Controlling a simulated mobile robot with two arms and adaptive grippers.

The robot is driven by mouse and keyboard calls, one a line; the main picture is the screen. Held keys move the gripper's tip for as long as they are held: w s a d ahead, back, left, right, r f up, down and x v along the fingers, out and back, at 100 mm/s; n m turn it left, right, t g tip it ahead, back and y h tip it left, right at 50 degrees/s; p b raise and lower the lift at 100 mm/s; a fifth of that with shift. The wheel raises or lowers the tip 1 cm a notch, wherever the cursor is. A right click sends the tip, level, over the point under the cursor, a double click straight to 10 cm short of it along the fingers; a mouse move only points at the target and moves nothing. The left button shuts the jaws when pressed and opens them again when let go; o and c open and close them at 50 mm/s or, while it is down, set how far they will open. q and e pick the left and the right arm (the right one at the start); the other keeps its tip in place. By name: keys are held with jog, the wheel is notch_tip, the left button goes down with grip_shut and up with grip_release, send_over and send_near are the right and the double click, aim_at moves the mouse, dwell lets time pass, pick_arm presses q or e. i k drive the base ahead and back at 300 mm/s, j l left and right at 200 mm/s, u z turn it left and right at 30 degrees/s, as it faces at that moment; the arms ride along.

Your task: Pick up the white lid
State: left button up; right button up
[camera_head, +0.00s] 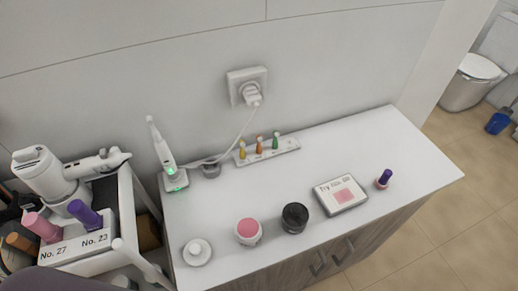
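A round white lid (197,252) with a small raised knob lies on the white cabinet top (225,270), near its front left corner. Nothing touches it. To its right stands an open white jar (248,232) with pink contents. Neither of my grippers shows in the head view. A dark rounded shape at the bottom left edge is too cropped to identify.
A black jar (294,217), a "Try me" palette (341,194) and a purple-capped bottle (384,179) stand to the right. An electric toothbrush (161,146) and a row of small coloured brush heads (260,145) stand behind. A crowded cart (130,215) adjoins on the left.

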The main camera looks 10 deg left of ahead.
aim_at(196, 254)
jog(key=k+l+u, duration=0.1)
jog(key=u, duration=0.9)
jog(key=k+j, duration=0.05)
jog(key=k, duration=0.05)
